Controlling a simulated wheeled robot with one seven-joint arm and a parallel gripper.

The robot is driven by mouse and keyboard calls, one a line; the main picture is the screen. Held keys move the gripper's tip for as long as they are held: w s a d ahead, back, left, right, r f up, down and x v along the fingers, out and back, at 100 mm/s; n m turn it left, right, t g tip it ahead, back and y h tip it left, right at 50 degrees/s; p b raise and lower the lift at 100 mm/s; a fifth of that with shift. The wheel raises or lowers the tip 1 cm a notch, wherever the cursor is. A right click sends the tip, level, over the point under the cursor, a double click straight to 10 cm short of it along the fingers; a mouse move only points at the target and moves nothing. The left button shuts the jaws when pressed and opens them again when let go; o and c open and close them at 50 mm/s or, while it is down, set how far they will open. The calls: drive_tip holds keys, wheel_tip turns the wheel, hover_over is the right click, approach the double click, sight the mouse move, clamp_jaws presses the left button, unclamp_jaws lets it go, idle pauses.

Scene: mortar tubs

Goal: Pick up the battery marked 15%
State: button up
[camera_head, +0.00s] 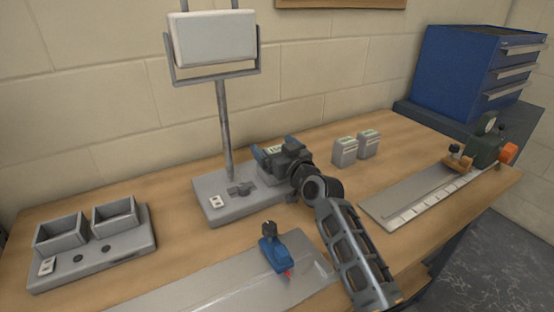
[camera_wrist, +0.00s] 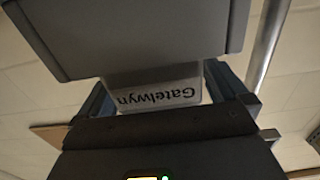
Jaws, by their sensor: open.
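My gripper (camera_head: 273,151) is over the right end of the grey stand base, its blue fingers spread apart. A small pale piece with a greenish label (camera_head: 274,149) shows between the fingers; its marking is too small to read. In the wrist view, a white face lettered "Gatelwyn" (camera_wrist: 155,95), upside down, lies between the open fingers (camera_wrist: 160,95), next to a large grey block (camera_wrist: 140,35). I cannot tell whether the fingers touch it. Two grey batteries (camera_head: 345,151) (camera_head: 369,144) stand upright on the bench to the right. No 15% mark is readable.
The stand base (camera_head: 213,207) carries a pole (camera_head: 225,130) with a pale panel (camera_head: 213,38), close left of my gripper. A grey unit with two open tubs (camera_head: 110,250) is at left. A blue tool (camera_head: 274,252) stands in front. A blue drawer cabinet (camera_head: 465,65) is at back right.

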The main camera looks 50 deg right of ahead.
drive_tip(key=shift+w+d, duration=0.1)
drive_tip(key=shift+w, duration=0.2)
drive_tip(key=shift+c, duration=0.3)
drive_tip(key=c, duration=1.3)
drive_tip(key=shift+r, duration=0.1)
